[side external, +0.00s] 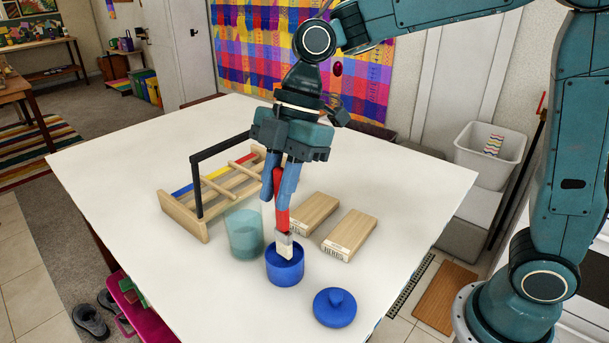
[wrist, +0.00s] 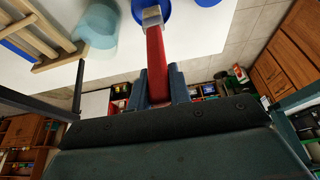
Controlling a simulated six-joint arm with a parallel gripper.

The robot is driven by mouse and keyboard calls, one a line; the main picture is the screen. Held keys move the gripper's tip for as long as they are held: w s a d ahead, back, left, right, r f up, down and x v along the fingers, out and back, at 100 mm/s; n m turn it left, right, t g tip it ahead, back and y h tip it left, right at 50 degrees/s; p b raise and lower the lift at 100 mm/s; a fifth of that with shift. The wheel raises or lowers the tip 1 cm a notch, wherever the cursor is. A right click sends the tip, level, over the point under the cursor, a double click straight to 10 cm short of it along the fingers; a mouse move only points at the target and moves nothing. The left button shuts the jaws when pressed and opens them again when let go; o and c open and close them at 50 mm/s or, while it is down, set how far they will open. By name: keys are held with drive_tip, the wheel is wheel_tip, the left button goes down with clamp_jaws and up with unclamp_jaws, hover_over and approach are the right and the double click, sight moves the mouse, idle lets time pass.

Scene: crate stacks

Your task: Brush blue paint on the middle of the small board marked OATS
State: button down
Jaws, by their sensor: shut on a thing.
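My gripper (side external: 281,185) is shut on the red handle of a paintbrush (side external: 283,216), which points down. In the wrist view the brush (wrist: 155,50) runs up from between the fingers (wrist: 160,88). Its pale bristle end is at the mouth of the blue pot (side external: 286,273); whether it touches paint I cannot tell. Two small wooden boards lie behind the pot. The right board (side external: 350,230) has a label reading HERBS. The left board (side external: 315,211) is partly behind the brush and its label is not readable; OATS cannot be read on either.
A wooden rack (side external: 185,219) with coloured bars and a dark handle is behind the glass. The white table (side external: 120,180) is clear at left.

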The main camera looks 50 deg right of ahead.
drive_tip(key=shift+f, duration=0.65)
idle(1.9)
drive_tip(key=shift+r, duration=0.15)
drive_tip(key=shift+r, duration=3.45)
drive_tip(key=shift+w, duration=0.1)
